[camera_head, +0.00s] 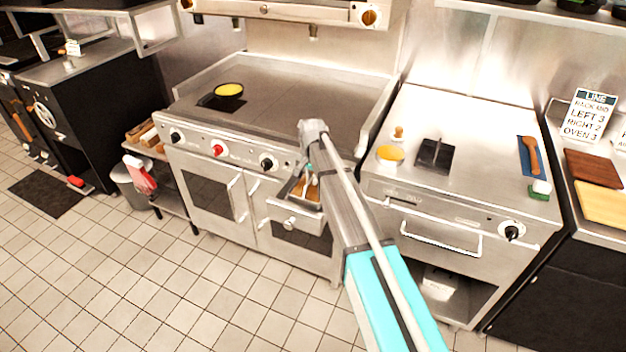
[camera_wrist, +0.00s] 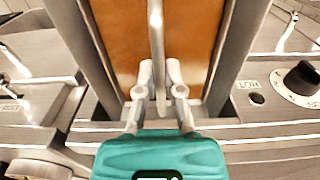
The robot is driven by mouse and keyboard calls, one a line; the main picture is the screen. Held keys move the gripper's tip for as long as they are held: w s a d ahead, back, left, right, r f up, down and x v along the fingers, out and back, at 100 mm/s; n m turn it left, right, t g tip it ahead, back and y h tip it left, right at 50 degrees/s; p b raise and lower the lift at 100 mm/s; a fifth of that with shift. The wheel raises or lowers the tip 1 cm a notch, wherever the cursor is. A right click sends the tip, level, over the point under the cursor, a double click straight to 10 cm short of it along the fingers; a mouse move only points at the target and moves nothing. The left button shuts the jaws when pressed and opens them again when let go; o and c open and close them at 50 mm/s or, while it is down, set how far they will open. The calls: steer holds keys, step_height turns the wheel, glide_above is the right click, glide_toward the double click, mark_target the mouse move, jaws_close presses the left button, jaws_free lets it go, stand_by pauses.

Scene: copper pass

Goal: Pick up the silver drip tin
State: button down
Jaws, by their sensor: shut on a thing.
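The silver drip tin (camera_head: 292,188) is at the front of the range, above the right oven door. It has silver walls and an orange-brown inside. In the wrist view the tin (camera_wrist: 203,40) fills the upper middle, with a thin silver bar down its centre. My gripper (camera_wrist: 160,88) is shut on this bar, at the near end of the tin. In the head view my gripper (camera_head: 309,172) is small and partly hidden by my arm. I cannot tell whether the tin is clear of the range.
A knob (camera_wrist: 301,78) is close right of the tin. The tiled floor in front is clear.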

steer(key=s+d+r+p, duration=0.3)
steer(key=s+r+p, duration=0.6)
steer(key=s, duration=0.4)
steer(key=shift+s+d+r, duration=0.25)
steer(key=shift+s+r, duration=0.05)
steer(key=shift+r, duration=0.3)
